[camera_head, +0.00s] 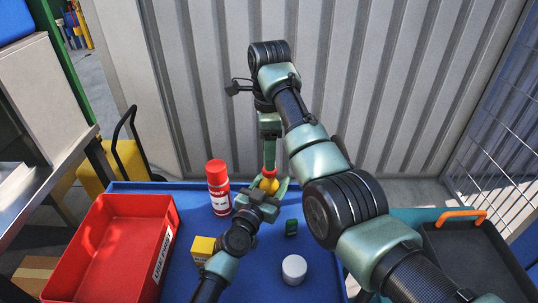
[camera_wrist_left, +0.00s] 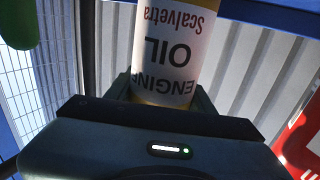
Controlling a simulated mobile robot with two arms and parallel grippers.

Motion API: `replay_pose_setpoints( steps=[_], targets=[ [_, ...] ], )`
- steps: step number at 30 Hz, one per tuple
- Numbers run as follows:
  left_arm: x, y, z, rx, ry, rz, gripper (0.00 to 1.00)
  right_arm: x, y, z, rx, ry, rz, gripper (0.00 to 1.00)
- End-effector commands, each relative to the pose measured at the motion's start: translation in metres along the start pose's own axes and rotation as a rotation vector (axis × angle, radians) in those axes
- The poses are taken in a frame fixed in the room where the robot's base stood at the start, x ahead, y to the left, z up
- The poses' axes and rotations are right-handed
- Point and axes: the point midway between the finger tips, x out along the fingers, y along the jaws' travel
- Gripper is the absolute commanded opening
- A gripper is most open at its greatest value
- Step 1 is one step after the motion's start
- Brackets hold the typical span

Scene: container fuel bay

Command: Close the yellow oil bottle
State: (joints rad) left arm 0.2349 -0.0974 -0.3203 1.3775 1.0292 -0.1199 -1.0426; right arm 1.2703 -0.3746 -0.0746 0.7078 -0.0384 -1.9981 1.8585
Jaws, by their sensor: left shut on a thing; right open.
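The yellow oil bottle (camera_head: 266,186) stands over the blue table, mostly hidden by my left gripper (camera_head: 264,192). That gripper is shut on the bottle. In the left wrist view the bottle (camera_wrist_left: 175,50) sits between the fingers, its white label reading "Scalvetra OIL ENGINE" upside down. A red cap (camera_head: 270,168) shows at the bottle's top. My right gripper (camera_head: 270,160) points down from above, open, with its fingers right at the cap. I cannot tell whether it touches the cap or how far the cap is screwed on.
A red spray can (camera_head: 218,188) stands left of the bottle on the blue table (camera_head: 180,262). A red bin (camera_head: 110,245) is left; a dark tray (camera_head: 474,262) is right.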

Motion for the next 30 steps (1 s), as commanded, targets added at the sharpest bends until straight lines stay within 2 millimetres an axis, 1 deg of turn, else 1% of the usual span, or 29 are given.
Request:
replay_pose_setpoints(
  steps=[1,2,6,8,11,14,15,21,26,30],
  targets=[
    [0.000,0.000,0.001,0.000,-0.002,0.001,0.00,0.000,0.000,0.000,0.000,0.000,0.000,0.54],
    [0.000,0.000,0.001,0.000,-0.002,0.001,0.00,0.000,0.000,0.000,0.000,0.000,0.000,0.51],
    [0.000,0.000,0.001,0.000,-0.002,0.000,0.00,-0.002,-0.001,0.001,-0.045,0.001,-0.008,0.51],
    [0.000,0.000,0.001,0.000,-0.002,0.000,0.00,-0.006,-0.003,0.002,-0.107,0.002,-0.018,0.51],
    [0.000,0.000,0.001,0.000,-0.002,0.000,0.00,-0.014,-0.007,0.004,-0.282,0.006,-0.042,0.51],
    [0.000,0.000,0.001,0.000,-0.002,0.000,0.00,-0.023,-0.011,0.009,-0.527,0.016,-0.068,0.51],
    [0.000,0.000,0.001,0.000,-0.002,0.000,0.00,-0.027,-0.013,0.011,-0.633,0.022,-0.076,0.51],
    [0.000,0.000,0.001,0.000,-0.002,0.000,0.00,-0.037,-0.015,0.017,-1.163,0.055,-0.092,0.51],
    [0.000,0.000,0.001,0.000,-0.002,0.000,0.00,-0.040,-0.014,0.018,-1.575,0.075,-0.079,0.51],
    [0.000,0.000,0.001,0.000,-0.001,0.000,0.00,-0.038,-0.011,0.016,-1.922,0.077,-0.054,0.51]
  ],
)
